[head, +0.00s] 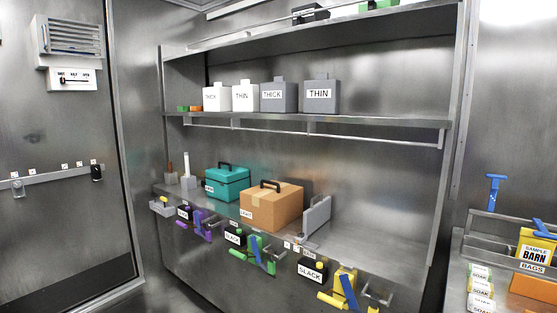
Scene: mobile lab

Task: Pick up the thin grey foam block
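A grey block labelled THIN (322,82) stands on the upper shelf in the head view, at the right end of a row. A grey block labelled THICK (273,104) stands just left of it. Further left are a white block labelled THIN (242,104) and a white block labelled THICK (211,105). The front faces and labels of the row show; the backs are hidden. Neither of my grippers is in view.
The shelf (400,120) is bare right of the row, with a rail (350,136) below its front edge. The lower counter (350,240) holds a teal case (228,188), a brown box (285,212) and several tools. A side bench with bags (530,250) stands right.

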